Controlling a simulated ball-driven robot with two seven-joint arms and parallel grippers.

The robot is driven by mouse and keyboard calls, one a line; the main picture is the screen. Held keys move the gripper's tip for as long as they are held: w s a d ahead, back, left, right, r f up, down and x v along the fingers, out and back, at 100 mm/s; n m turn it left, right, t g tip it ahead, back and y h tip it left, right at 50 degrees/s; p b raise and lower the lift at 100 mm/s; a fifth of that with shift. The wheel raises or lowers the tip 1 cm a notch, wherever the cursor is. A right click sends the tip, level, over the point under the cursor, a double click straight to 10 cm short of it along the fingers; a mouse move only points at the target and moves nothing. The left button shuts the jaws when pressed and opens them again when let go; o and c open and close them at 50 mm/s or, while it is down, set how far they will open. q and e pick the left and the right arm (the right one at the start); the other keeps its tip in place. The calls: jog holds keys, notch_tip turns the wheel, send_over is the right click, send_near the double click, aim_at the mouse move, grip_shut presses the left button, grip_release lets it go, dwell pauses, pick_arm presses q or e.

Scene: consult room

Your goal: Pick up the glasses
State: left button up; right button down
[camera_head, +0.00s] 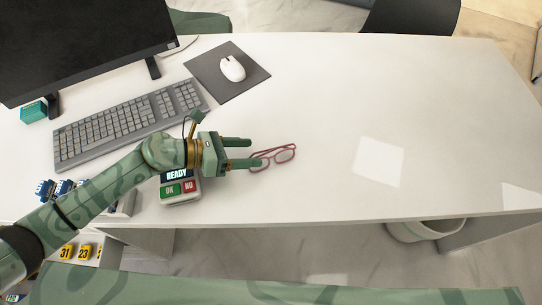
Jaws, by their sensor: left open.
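The glasses (285,154) have thin red frames and lie on the white desk (330,90), right of my left gripper. My left gripper (250,152) is open, with its two green fingers pointing right. Its lower fingertip overlaps the left part of the glasses in the picture; I cannot tell whether they touch. Part of the glasses' left end is hidden by that finger. My right gripper is not in view.
A small device (181,195) with a READY screen sits under my left wrist. A grey keyboard (120,125), monitor (80,40) and white mouse (232,68) on a dark pad (255,81) stand behind. The desk's right side is clear.

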aim_at(267, 152)
pick_arm(q)
jog(key=x, duration=0.3)
jog(key=shift+w+d+f, duration=0.1)
jog(key=shift+d, duration=0.05)
jog(key=c, duration=1.1)
jog(key=shift+o, duration=0.2)
